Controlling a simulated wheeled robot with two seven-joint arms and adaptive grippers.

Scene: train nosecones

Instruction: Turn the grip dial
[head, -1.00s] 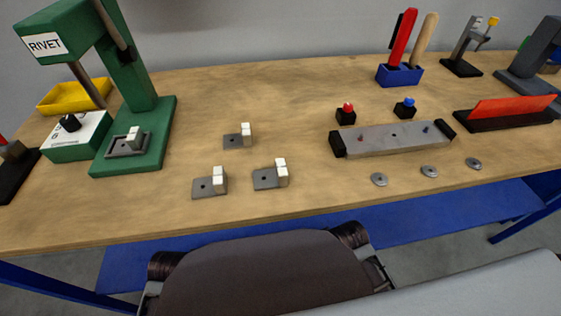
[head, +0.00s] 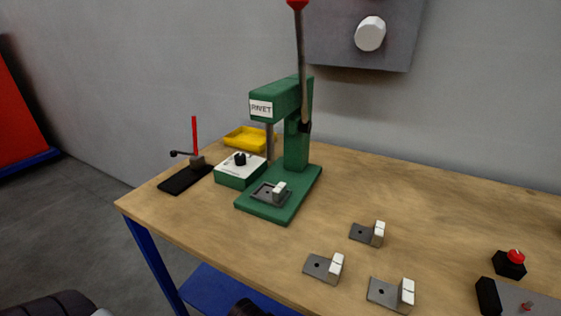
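A black dial (head: 240,158) sits on top of a small green box with a white top (head: 241,170), left of the green rivet press. The lettering on the box is too small to read. A white round knob (head: 370,33) is on a grey panel (head: 415,35) on the wall, right of the press. I cannot tell which of the two is the grip dial. Neither of my grippers is in view. Dark parts, probably of my arms, show at the bottom edge, well away from both dials.
The rivet press (head: 297,150) has a tall red-tipped lever and a small bracket on its base. Loose brackets (head: 367,233) lie at the front. A yellow tray (head: 245,139), a black stand with red handle (head: 186,178) and a red button (head: 514,257) are also there. The table's middle right is clear.

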